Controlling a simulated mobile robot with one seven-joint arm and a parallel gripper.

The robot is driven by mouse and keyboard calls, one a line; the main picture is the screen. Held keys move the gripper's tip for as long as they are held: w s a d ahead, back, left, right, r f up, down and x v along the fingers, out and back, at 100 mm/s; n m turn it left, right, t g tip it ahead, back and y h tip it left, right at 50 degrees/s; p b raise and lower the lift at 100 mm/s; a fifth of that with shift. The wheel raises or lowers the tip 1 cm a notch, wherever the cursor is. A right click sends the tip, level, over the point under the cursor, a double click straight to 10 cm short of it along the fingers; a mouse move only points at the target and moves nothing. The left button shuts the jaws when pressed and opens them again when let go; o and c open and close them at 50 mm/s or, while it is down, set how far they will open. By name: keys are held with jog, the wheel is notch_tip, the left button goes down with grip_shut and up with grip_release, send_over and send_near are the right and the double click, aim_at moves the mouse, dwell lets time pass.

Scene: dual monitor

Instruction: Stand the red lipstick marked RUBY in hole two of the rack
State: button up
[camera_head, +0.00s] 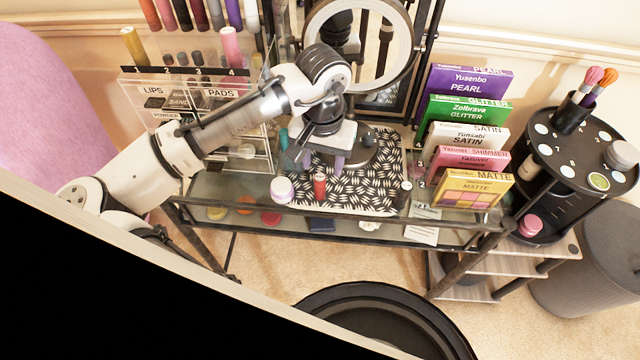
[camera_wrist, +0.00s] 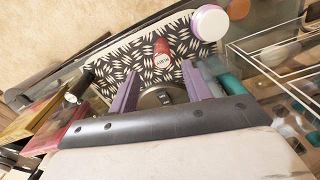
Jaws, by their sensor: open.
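The red lipstick (camera_head: 320,188) stands upright near the front edge of the black-and-white mat (camera_head: 372,196). In the wrist view the lipstick (camera_wrist: 162,48) has a pale end label with small, hard-to-read lettering. My gripper (camera_head: 325,162) is open and empty, with purple fingers, just behind the lipstick in the head view. In the wrist view the gripper (camera_wrist: 160,86) has the lipstick beyond its fingertips, apart from both. The rack (camera_head: 185,70) is the numbered black strip on the clear organizer at upper left. A gold tube (camera_head: 133,46) stands by number 1 and a pink tube (camera_head: 230,46) by number 4.
A round black base (camera_head: 352,158) sits behind my gripper. The ring mirror (camera_head: 358,40) rises at the back. Palette boxes (camera_head: 472,190) and a round black organizer (camera_head: 590,150) stand right.

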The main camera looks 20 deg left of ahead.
jog(key=shift+s+a+f+p, duration=0.1)
jog(key=shift+f+p, duration=0.15)
jog(key=shift+f, duration=1.1)
jog(key=shift+s+a+f+p, duration=0.1)
jog(key=shift+f+p, duration=0.15)
jog(key=shift+f, duration=1.05)
jog(key=c, duration=1.1)
jog(key=shift+o, duration=0.2)
jog(key=shift+r, duration=0.15)
notch_tip(320, 180, up, 20)
jog(key=b, duration=0.1)
